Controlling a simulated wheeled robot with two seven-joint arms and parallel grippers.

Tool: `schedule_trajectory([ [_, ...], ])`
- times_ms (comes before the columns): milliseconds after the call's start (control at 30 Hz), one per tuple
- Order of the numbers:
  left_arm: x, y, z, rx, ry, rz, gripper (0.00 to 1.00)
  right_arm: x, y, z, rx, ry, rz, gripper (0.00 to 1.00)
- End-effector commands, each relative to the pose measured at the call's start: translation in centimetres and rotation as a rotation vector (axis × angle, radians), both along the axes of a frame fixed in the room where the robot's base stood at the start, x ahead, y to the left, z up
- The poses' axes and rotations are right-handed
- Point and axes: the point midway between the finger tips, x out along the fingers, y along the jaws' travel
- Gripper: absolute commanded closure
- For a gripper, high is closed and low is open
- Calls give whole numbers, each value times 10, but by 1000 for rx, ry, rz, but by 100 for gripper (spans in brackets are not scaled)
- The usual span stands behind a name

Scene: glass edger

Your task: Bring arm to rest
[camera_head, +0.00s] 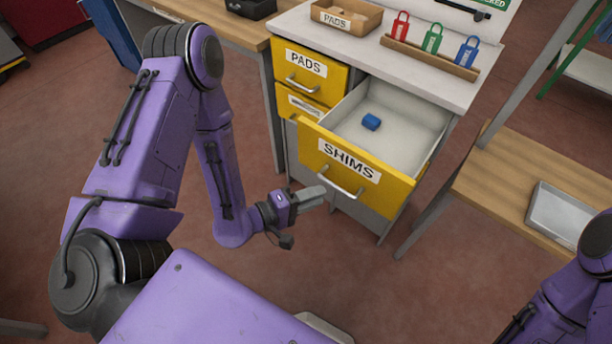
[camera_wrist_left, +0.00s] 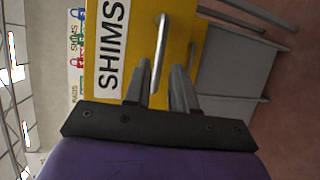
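My left gripper (camera_head: 322,192) is in front of the open yellow SHIMS drawer (camera_head: 312,143), close to the left end of its metal handle (camera_head: 342,186). In the left wrist view, the two fingers (camera_wrist_left: 162,66) stand apart with a gap between them. The handle (camera_wrist_left: 160,45) shows in line with that gap; I cannot tell whether it lies between the fingers or just beyond them. Nothing else is between the fingers. My right arm (camera_head: 560,305) shows at the lower right; its gripper is out of view.
The shut PADS drawer (camera_head: 308,69) is to the left. The countertop holds a PADS box (camera_head: 346,17) and red, green and blue padlocks on a wooden rack (camera_head: 430,59). A wooden table (camera_head: 500,190) with a metal tray (camera_head: 560,214) stands right.

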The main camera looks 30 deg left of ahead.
Motion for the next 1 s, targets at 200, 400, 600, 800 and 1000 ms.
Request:
schedule_trajectory([
  [200,-25,16,5,-1,0,0,75,0,0,-8,0,0,0,57],
  [400,-27,17,7,-1,-1,-1,75,0,0,-8,0,0,0,57],
  [600,-27,17,6,0,0,-1,75,0,0,-8,0,0,0,57],
  [800,-28,15,5,38,-14,-17,75,0,0,-8,0,0,0,57],
  [1000,-31,54,-59,549,115,34,75,0,0,-9,0,0,0,57],
])
